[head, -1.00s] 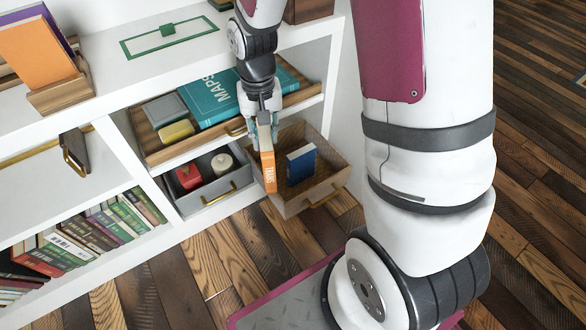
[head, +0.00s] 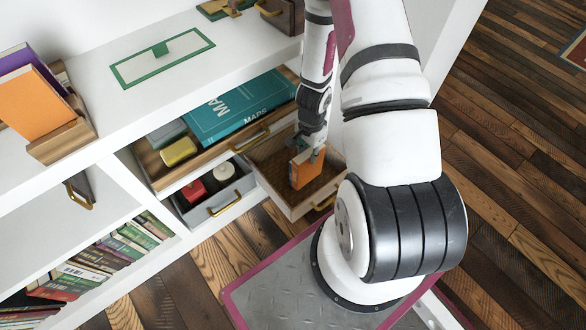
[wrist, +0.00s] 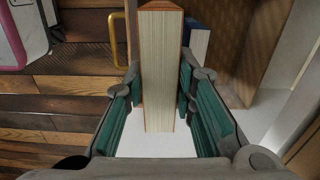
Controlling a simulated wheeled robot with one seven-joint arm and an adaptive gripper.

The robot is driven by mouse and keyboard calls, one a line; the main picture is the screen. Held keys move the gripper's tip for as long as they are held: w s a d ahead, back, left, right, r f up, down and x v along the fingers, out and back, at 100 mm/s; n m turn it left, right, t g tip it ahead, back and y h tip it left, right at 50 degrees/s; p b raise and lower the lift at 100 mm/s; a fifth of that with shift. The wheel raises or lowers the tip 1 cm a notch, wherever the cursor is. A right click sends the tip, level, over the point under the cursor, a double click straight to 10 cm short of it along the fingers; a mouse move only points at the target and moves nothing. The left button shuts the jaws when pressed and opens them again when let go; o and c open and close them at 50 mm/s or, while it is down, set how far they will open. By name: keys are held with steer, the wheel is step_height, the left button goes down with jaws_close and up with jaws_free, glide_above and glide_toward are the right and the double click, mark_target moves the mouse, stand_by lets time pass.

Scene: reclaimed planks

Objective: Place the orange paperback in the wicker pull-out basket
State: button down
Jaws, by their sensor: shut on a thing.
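The orange paperback (head: 302,171) is upright in my gripper (head: 309,153), within the outline of the wicker pull-out basket (head: 269,193). In the wrist view the paperback (wrist: 157,70) shows its pale page edges between the two green-padded fingers (wrist: 158,100), which are shut on it. I cannot tell whether its lower end touches the basket floor.
A grey drawer (head: 222,206) with a red item and a white item is open left of the basket. Another orange book (head: 30,105) stands on the shelf top.

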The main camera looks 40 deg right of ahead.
mark_target(308, 172)
step_height(308, 172, down, 12)
steer(key=b, duration=0.4)
steer(key=shift+d, duration=0.15)
steer(key=shift+b, duration=0.35)
steer(key=c, duration=1.3)
jaws_free()
